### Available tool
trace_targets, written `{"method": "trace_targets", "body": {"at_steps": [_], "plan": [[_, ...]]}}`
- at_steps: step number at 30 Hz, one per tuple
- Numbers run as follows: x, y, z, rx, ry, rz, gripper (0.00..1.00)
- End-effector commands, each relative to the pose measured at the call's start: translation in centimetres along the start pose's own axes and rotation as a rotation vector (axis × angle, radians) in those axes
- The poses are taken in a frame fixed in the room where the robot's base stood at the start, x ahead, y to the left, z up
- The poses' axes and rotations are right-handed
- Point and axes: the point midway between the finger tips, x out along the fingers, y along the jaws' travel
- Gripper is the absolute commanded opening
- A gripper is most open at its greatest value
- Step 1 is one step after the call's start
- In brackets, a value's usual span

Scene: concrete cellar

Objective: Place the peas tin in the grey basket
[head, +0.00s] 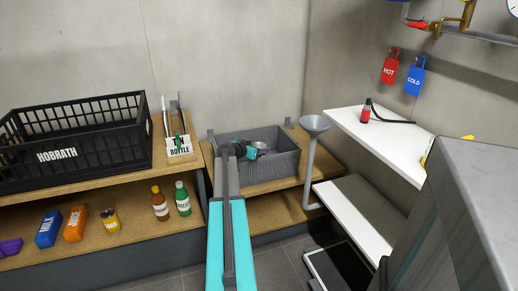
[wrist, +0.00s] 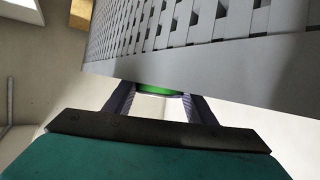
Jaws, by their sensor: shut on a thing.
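The grey basket (head: 272,171) stands on the wooden shelf at the back, right of the middle in the head view. Its slotted wall and plain rim (wrist: 200,62) fill the top of the wrist view. My gripper (head: 250,151) is at the basket's left part, seen over its opening in the head view. In the wrist view, my gripper's fingers (wrist: 162,98) are shut on a green thing, probably the peas tin (wrist: 160,87); only a sliver shows below the rim. Fingertips and most of the tin are hidden there. I cannot tell whether the tin touches the basket.
A black crate (head: 78,163) and a bottle-labelled holder (head: 179,146) stand left of the basket. A grey funnel on a pipe (head: 312,128) rises close to its right. Cartons, a yellow tin (head: 110,220) and two bottles (head: 182,199) stand on the lower shelf. White shelves (head: 375,140) are at right.

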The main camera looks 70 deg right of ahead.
Motion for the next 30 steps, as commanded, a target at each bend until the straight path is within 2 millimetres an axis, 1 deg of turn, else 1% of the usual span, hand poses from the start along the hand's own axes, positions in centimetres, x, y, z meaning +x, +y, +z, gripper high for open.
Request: {"method": "trace_targets", "body": {"at_steps": [30], "plan": [[0.4, -0.1, 1.2, 0.000, -0.001, -0.001, 0.28]]}}
